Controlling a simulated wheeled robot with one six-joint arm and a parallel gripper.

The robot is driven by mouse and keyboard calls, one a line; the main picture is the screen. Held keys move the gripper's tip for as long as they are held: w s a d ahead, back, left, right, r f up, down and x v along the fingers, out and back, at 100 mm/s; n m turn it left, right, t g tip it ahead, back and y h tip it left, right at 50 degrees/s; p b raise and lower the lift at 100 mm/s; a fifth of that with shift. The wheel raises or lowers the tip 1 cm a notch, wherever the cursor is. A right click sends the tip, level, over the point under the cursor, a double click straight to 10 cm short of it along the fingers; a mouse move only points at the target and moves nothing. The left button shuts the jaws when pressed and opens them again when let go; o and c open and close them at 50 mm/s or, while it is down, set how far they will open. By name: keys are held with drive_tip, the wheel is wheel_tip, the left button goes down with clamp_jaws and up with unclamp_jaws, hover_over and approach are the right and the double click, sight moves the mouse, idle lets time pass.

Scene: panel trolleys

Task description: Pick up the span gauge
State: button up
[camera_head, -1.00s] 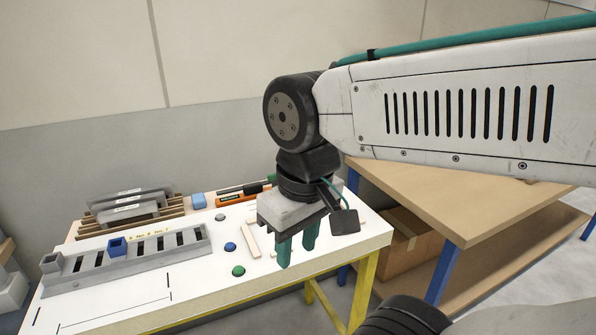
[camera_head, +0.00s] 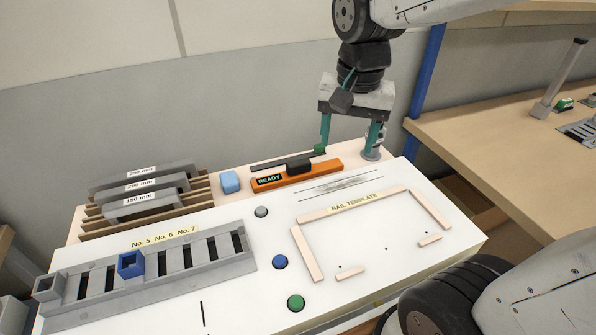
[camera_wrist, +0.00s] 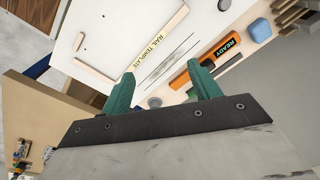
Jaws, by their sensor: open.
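Several grey bridge-shaped gauges stand in a slatted wooden rack at the back left. Their labels look like 150 mm (camera_head: 142,204), 200 mm (camera_head: 147,186) and one longer; which one is the span gauge I cannot tell. My gripper (camera_head: 348,148) is open and empty, with green fingers pointing down near the table's back right. It is well to the right of the rack, beside the right end of an orange READY unit (camera_head: 300,176). In the wrist view, my gripper's fingers (camera_wrist: 160,70) are apart with nothing between them, and the orange unit (camera_wrist: 218,52) lies beyond the right finger.
A light blue block (camera_head: 230,182) sits between the rack and the orange unit. The rail template's wooden strips (camera_head: 306,252) lie front right. A wooden bench (camera_head: 475,130) stands at the right.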

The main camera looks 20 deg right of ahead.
drive_tip(key=w+f+m, duration=0.6)
drive_tip(key=w, duration=0.5)
drive_tip(key=m, duration=0.5)
hover_over(298, 162)
drive_tip(key=shift+g, duration=0.4)
drive_tip(key=f, duration=0.8)
drive_tip(key=shift+s, duration=0.2)
drive_tip(key=f, duration=0.8)
drive_tip(key=shift+w+f, duration=0.2)
drive_tip(key=shift+f, duration=0.2)
drive_tip(key=shift+c, duration=0.3)
clamp_jaws()
drive_tip(key=shift+r, duration=0.1)
